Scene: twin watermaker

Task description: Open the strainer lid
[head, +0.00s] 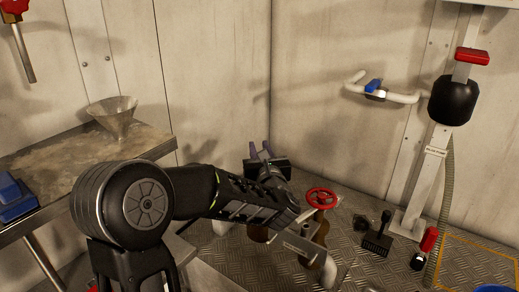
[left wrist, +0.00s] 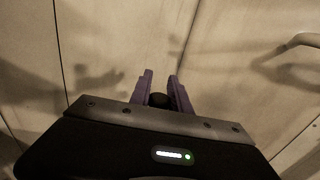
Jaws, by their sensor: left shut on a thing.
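My left gripper (head: 260,149) shows its purple fingers above my forearm, near the corner of the room. In the left wrist view the fingers (left wrist: 162,78) stand close on either side of a dark round knob (left wrist: 160,100), and the gripper is shut on it. The knob is hidden in the head view. A brownish vessel (head: 258,234) shows partly below my left arm; it may be the strainer body. My arm and gripper hide its top, so I cannot make out the lid or how far it is open. My right gripper is not in view.
A red handwheel (head: 321,197) sits on pipework just right of my gripper. A black pedal (head: 377,241) and a red-topped item (head: 429,239) are on the floor. A white post (head: 432,165) stands at right. A table with a metal funnel (head: 113,118) is at left.

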